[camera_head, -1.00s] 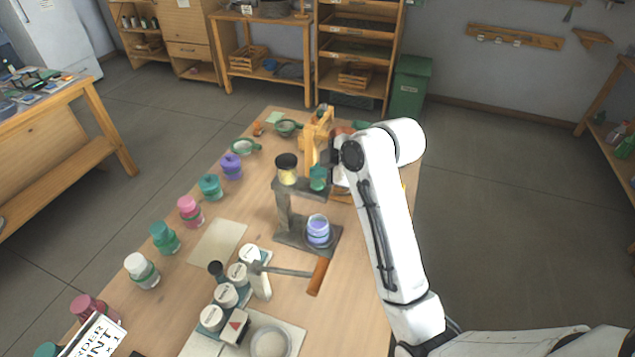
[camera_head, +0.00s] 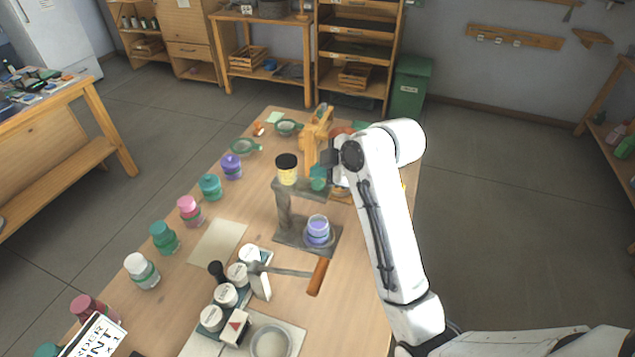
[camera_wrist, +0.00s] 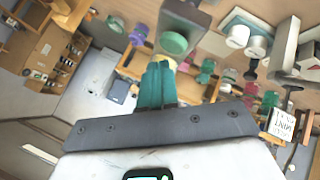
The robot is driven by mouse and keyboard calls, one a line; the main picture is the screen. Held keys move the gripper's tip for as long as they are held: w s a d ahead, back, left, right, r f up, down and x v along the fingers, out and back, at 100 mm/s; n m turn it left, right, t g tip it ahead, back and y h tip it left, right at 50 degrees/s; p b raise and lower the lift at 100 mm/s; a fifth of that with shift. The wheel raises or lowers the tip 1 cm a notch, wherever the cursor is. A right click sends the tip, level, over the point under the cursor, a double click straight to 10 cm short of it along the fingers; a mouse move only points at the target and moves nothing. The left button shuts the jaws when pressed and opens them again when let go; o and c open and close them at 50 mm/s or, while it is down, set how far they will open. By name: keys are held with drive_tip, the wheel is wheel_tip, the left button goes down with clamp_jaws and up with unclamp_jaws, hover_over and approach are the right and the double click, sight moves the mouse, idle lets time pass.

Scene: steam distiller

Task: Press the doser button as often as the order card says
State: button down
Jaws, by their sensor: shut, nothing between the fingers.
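The doser (camera_head: 285,212) is a dark grey stand with a yellow hopper with a black lid (camera_head: 286,170) on top. Its round green button (camera_head: 318,185) sits on the upper arm beside the hopper; it also shows in the wrist view (camera_wrist: 173,43). My gripper (camera_head: 319,171) is shut and empty, its teal fingertips right at the button, just above or touching it; I cannot tell which. A purple jar (camera_head: 317,230) stands on the doser's base. The white order card (camera_head: 95,338) is cut off at lower left; in the wrist view (camera_wrist: 282,123) it reads MINT, with no legible number.
A hammer (camera_head: 317,278) lies across the table in front of the doser. White-lidded jars (camera_head: 225,296) stand in a rack nearby. Several coloured jars (camera_head: 190,210) line the left table edge. A wooden press-like stand (camera_head: 314,135) is close behind my gripper.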

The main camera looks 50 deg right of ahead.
sight(321, 186)
idle(0.4)
drive_tip(key=shift+f, duration=0.4)
drive_tip(key=shift+f, duration=0.5)
idle(0.6)
idle(0.4)
drive_tip(key=shift+r+p, duration=0.7)
drive_tip(key=shift+r, duration=0.2)
wheel_tip(321, 186, up, 5)
drive_tip(key=p, duration=0.5)
drive_tip(key=shift+r, duration=0.1)
idle(0.5)
